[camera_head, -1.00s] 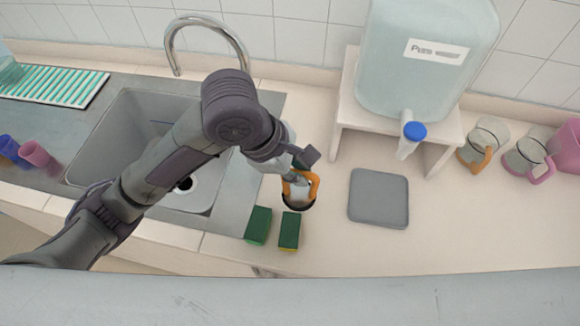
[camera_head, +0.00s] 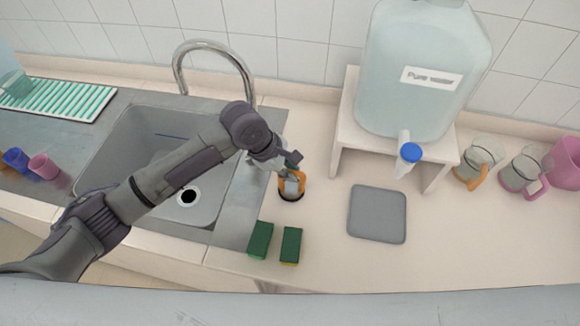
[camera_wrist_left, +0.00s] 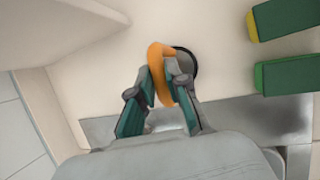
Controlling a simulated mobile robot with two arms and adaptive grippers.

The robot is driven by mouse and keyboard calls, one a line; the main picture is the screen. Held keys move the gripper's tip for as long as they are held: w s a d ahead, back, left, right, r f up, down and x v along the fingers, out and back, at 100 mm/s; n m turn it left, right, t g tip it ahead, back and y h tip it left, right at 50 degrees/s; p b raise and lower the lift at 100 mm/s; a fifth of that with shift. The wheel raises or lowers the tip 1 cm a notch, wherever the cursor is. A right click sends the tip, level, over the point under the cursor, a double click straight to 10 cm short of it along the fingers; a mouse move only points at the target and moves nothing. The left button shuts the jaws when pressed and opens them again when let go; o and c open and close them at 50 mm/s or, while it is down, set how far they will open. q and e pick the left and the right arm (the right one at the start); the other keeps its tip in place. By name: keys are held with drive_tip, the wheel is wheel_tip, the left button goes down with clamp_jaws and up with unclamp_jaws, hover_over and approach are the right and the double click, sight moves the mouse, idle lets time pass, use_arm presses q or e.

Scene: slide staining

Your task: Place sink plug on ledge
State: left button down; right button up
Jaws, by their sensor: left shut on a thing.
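The sink plug is a black disc (camera_head: 291,197) with an orange ring handle (camera_head: 303,184). It is over the pale counter just right of the sink (camera_head: 150,112); I cannot tell whether it touches the counter. My left gripper (camera_head: 291,182) is shut on the orange ring. In the left wrist view the gripper's fingers (camera_wrist_left: 160,82) pinch the ring (camera_wrist_left: 155,55), and the black disc (camera_wrist_left: 187,63) shows partly behind the fingers. The sink's drain (camera_head: 187,197) is open. A pale raised ledge (camera_head: 310,91) runs along the tiled wall behind the counter. My right gripper is not in view.
Two green sponges (camera_head: 260,240) (camera_head: 291,244) lie in front of the plug. A grey mat (camera_head: 377,213) lies to the right. A water tank (camera_head: 420,75) stands on a white stand (camera_head: 350,125). A faucet (camera_head: 213,45) rises behind the sink.

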use_arm(q)
drive_tip(key=shift+d, duration=0.1)
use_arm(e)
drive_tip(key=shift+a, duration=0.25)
use_arm(q)
drive_tip(key=shift+f, duration=0.1)
drive_tip(key=c, duration=1.2)
unclamp_jaws()
drive_tip(key=shift+o, duration=0.2)
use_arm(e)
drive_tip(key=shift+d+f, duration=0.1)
use_arm(q)
drive_tip(key=shift+a+r, duration=0.2)
drive_tip(key=shift+r, duration=0.2)
drive_tip(key=b+v, duration=0.1)
drive_tip(key=v, duration=1)
drive_tip(key=shift+b, duration=0.4)
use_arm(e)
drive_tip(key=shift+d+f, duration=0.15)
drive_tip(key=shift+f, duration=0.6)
use_arm(q)
drive_tip(key=shift+r, duration=0.1)
